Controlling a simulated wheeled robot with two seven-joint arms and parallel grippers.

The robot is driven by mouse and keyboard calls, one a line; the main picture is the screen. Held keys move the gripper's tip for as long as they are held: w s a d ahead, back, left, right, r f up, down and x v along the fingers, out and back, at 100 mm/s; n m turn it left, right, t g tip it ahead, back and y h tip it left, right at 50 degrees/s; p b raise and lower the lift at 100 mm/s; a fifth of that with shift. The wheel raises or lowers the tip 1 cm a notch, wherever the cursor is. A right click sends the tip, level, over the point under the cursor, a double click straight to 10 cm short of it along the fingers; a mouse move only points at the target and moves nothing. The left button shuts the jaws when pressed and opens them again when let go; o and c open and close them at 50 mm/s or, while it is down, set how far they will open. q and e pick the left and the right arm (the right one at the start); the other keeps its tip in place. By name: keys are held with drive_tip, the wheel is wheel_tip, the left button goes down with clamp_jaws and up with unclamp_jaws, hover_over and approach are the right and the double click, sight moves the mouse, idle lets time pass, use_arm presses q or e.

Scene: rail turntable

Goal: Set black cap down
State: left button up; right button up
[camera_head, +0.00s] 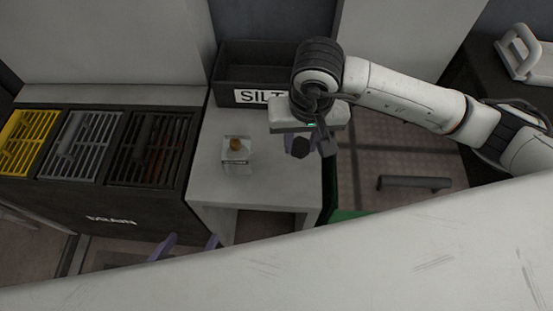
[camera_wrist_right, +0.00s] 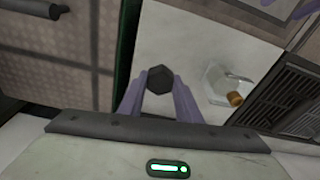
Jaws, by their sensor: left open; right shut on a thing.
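The black cap (camera_head: 299,149) is a dark faceted piece held between the purple fingers of my right gripper (camera_head: 300,143). In the right wrist view the cap (camera_wrist_right: 160,79) sits between the two fingertips (camera_wrist_right: 160,92), with the pale table top (camera_wrist_right: 190,35) behind it. In the head view the cap appears over the right part of that table (camera_head: 265,190). Its height above the top is hard to tell. My left gripper (camera_head: 187,244) shows only its purple fingertips, apart and empty, at the lower left; the rest is hidden behind a pale surface.
A clear jar with an amber-brown piece (camera_head: 236,143) stands on the table left of the cap. A dark bin labelled SILT (camera_head: 235,65) is behind. A drain box with yellow, grey and dark grates (camera_head: 90,140) adjoins at left. Bare table top lies around the jar.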

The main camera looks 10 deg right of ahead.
sight(297, 167)
wheel_tip(297, 167, down, 8)
drive_tip(key=shift+r, duration=0.15)
idle(0.3)
drive_tip(key=shift+b, duration=0.45)
drive_tip(key=o, duration=1.2)
drive_tip(key=shift+c, duration=0.2)
drive_tip(key=r, duration=0.4)
drive_tip(key=s+r+p, duration=0.1)
drive_tip(key=r, duration=0.7)
drive_tip(key=shift+s+a, duration=0.1)
drive_tip(key=shift+s, duration=0.3)
